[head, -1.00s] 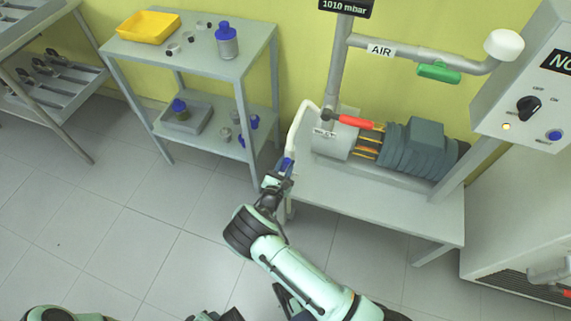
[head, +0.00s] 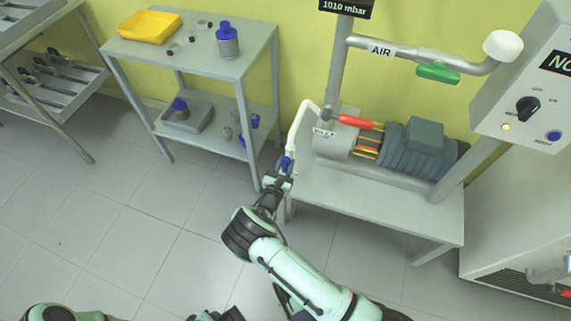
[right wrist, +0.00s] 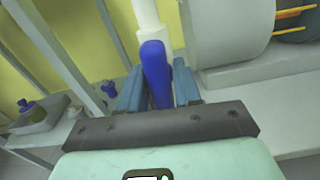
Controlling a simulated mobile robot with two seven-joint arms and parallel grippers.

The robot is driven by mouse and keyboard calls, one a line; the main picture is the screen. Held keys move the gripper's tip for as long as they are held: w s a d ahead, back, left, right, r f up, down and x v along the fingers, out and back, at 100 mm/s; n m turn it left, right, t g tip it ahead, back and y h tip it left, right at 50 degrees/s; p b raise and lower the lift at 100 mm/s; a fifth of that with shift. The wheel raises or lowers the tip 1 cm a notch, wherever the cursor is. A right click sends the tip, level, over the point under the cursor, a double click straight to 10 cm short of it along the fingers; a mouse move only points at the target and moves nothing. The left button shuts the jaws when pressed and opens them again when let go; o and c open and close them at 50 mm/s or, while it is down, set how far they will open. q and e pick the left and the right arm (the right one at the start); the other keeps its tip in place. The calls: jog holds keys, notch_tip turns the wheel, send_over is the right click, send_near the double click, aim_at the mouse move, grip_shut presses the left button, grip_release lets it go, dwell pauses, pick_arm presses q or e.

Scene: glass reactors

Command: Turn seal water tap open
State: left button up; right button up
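The seal water tap shows as a blue lever (head: 288,164) on a white pipe (head: 297,132) left of the pump. In the right wrist view the blue lever (right wrist: 157,72) stands upright between the two blue-grey fingers of my right gripper (right wrist: 159,88). The fingers lie close along both sides of the lever; whether both press on it I cannot tell. In the head view my right gripper (head: 281,179) is at the lower end of the lever, and its fingertips are too small to read. My left gripper is not in view.
The pump (head: 411,148) stands on a grey bench (head: 392,205) right of the lever. A red-handled valve (head: 356,122) and a green-handled air valve (head: 437,73) are near. A grey shelf table (head: 190,59) stands left. The floor in front is clear.

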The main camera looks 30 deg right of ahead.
jog(key=shift+o, duration=0.7)
jog(key=shift+s+a, duration=0.15)
jog(key=shift+a, duration=0.1)
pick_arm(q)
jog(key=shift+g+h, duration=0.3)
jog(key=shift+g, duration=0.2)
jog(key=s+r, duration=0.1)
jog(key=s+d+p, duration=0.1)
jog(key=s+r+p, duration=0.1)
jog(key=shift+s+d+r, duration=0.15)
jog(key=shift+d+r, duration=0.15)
pick_arm(e)
jog(key=v, duration=1.3)
jog(key=shift+d, duration=0.1)
